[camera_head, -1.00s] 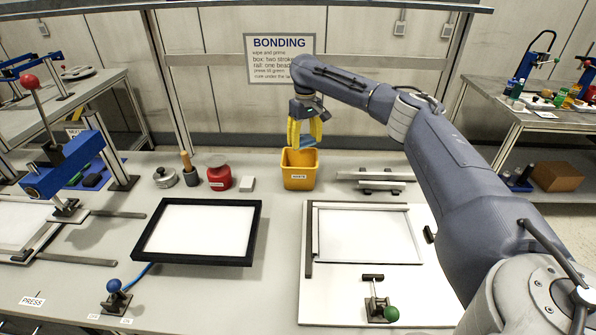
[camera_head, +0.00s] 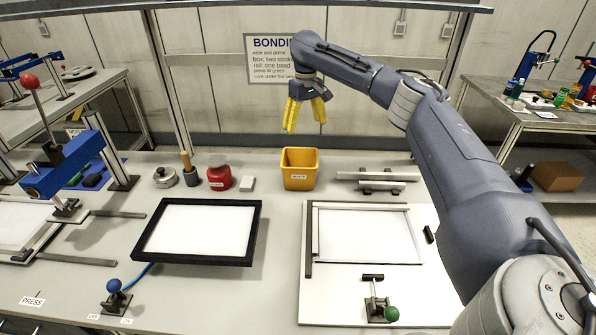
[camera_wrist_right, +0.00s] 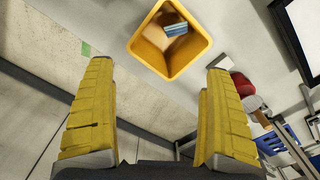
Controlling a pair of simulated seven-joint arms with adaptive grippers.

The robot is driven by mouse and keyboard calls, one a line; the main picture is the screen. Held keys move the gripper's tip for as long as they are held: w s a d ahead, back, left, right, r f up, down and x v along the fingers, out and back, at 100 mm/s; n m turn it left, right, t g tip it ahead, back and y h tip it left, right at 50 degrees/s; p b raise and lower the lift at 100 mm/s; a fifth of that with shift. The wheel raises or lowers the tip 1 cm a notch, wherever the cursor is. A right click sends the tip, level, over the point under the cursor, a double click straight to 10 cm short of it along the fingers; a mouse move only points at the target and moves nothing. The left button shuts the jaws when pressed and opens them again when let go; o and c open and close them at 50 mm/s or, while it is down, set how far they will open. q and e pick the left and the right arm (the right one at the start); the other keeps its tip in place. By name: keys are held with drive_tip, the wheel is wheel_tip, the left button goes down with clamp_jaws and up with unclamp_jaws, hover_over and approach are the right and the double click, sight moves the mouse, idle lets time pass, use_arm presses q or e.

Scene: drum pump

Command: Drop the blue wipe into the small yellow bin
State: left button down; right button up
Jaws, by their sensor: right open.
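The small yellow bin (camera_head: 299,170) stands upright at the back middle of the bench in the head view. In the right wrist view the bin (camera_wrist_right: 143,45) shows from above, and the blue wipe (camera_wrist_right: 176,29) lies inside it, near one wall. The wipe is hidden by the bin's walls in the head view. My right gripper (camera_head: 305,122) has yellow fingers, is open and empty, and hangs above the bin, clear of it. Its spread fingers (camera_wrist_right: 160,115) also show in the right wrist view. My left gripper is not in view.
A red container (camera_head: 219,178), a white block (camera_head: 247,184) and a metal pot (camera_head: 165,177) stand left of the bin. Metal rails (camera_head: 378,176) lie right of it. A black-framed panel (camera_head: 198,231) and a white fixture board (camera_head: 365,285) lie in front.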

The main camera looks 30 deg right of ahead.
drive_tip(key=shift+r, duration=2.95)
